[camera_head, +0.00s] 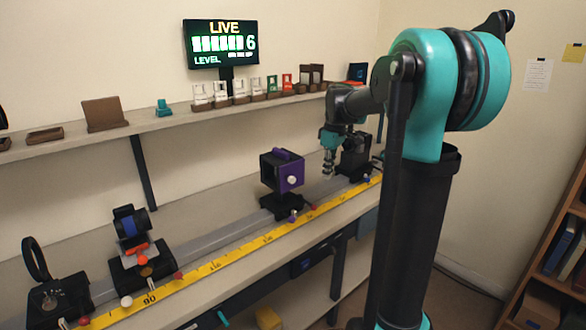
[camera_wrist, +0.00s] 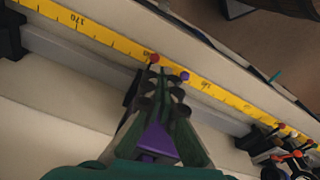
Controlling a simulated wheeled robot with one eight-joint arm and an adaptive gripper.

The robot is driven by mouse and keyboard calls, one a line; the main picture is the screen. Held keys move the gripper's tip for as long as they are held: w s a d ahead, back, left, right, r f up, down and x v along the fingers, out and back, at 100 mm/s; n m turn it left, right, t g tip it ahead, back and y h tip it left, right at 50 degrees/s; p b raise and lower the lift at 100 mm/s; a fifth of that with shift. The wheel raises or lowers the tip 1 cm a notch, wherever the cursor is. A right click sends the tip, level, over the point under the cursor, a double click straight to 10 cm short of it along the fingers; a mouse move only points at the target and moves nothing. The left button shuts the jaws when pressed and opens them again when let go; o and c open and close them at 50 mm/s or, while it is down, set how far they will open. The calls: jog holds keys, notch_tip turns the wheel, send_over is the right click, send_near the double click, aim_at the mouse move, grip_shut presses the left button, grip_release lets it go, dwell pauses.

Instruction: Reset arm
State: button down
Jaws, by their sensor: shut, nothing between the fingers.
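My gripper (camera_head: 328,172) points down over the bench, just right of the purple-faced black holder (camera_head: 291,175) in the head view. Its fingers look closed together and empty. In the wrist view my gripper (camera_wrist: 160,78) shows its fingers converging above the yellow ruler. A purple surface (camera_wrist: 155,140) shows between the finger links; whether it lies well below them is hard to tell. My arm is bent and reaches left over the bench from the right.
A rail with a yellow ruler (camera_head: 228,261) runs along the bench. It carries a blue-banded lens mount (camera_head: 131,224), a ring holder (camera_head: 36,260) and a dark block (camera_head: 355,157). A shelf (camera_head: 181,117) with small frames and a LIVE display (camera_head: 221,43) is behind. A bookcase (camera_head: 556,262) stands right.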

jog(key=s+f+m+t, duration=0.1)
jog(key=s+f+m, duration=0.4)
jog(key=s+f, duration=0.4)
jog(key=s+d+f+m+t, duration=0.1)
jog(key=s+f+m, duration=0.4)
jog(key=s+f, duration=0.5)
jog(key=s+t, duration=0.1)
jog(key=s, duration=0.6)
jog(key=shift+s+h, duration=0.25)
jog(key=shift+h, duration=0.15)
